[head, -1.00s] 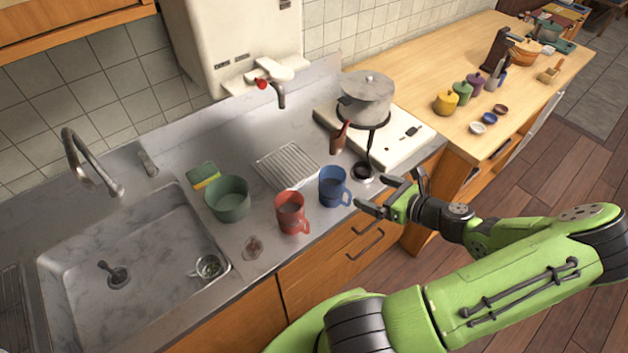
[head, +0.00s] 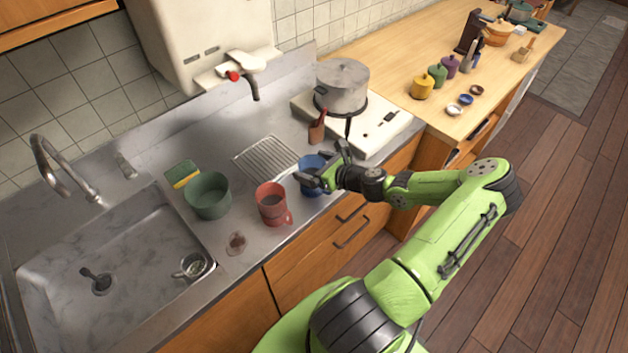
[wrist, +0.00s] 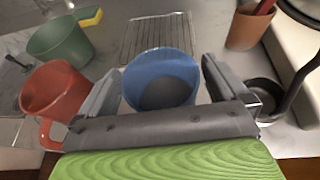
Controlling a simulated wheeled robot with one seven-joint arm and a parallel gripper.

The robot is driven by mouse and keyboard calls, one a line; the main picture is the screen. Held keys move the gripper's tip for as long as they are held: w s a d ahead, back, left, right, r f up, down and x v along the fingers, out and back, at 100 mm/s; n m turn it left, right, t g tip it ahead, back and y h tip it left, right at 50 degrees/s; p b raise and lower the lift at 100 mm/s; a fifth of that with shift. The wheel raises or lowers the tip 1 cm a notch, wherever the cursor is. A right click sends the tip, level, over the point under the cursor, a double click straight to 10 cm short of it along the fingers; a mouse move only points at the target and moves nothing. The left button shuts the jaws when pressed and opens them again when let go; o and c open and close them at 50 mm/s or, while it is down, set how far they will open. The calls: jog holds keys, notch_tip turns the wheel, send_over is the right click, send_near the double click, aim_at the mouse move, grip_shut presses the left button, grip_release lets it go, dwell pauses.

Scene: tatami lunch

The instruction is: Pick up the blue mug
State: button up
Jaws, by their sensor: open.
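The blue mug (head: 312,162) stands upright on the counter near its front edge, partly hidden by my gripper in the head view. In the wrist view the blue mug (wrist: 160,78) sits between the two fingers, its opening facing the camera and its lower part hidden by the gripper body. My gripper (head: 322,168) is open, with one finger on each side of the mug; it also shows in the wrist view (wrist: 158,85). I cannot tell whether either finger touches the mug. The mug's handle is not visible.
A red mug (head: 271,203) stands close on the left, with a green bowl (head: 208,196) beyond it. A brown utensil cup (head: 316,132) and a pot (head: 342,86) on the stove are behind. A drain rack (head: 265,158) lies behind the mugs; the sink (head: 130,250) is left.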

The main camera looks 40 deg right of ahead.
jog(key=shift+s, duration=0.1)
jog(key=c, duration=1.2)
